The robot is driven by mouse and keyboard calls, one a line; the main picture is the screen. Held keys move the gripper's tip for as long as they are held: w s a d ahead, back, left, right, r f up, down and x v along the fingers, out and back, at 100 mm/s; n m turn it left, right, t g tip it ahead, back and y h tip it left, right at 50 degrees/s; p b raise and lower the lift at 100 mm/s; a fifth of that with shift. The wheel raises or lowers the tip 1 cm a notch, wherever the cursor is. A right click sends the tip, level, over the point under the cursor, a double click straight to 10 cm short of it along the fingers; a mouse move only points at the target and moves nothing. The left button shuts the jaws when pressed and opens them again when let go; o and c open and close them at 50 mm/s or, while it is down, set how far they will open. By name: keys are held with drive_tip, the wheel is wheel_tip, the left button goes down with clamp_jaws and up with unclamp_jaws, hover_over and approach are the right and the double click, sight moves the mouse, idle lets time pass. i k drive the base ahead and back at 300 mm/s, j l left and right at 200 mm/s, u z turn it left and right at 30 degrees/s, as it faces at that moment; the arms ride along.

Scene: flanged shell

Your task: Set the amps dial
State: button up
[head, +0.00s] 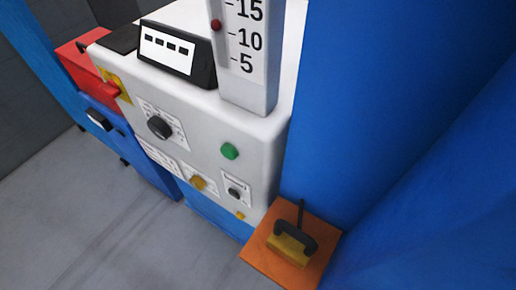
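A white control panel box (207,130) fills the middle of the head view, seen from above and tilted. A large black dial (160,127) sits on a white printed label on its left part. A smaller black dial (234,193) sits on another label at the lower right. A yellow knob (198,183) is between them, low on the panel. The labels are too small to read, so I cannot tell which one is the amps dial or where any pointer stands. My gripper is not in view.
A green button (229,151) is on the panel. A gauge column (245,55) and a black display box (177,54) stand on top. A red box (88,72) is at the left. An orange plate (262,256) carries a black-handled yellow block (289,248). Grey floor (90,220) is clear at lower left.

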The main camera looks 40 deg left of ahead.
sight(160, 128)
drive_tip(key=u, duration=1.6)
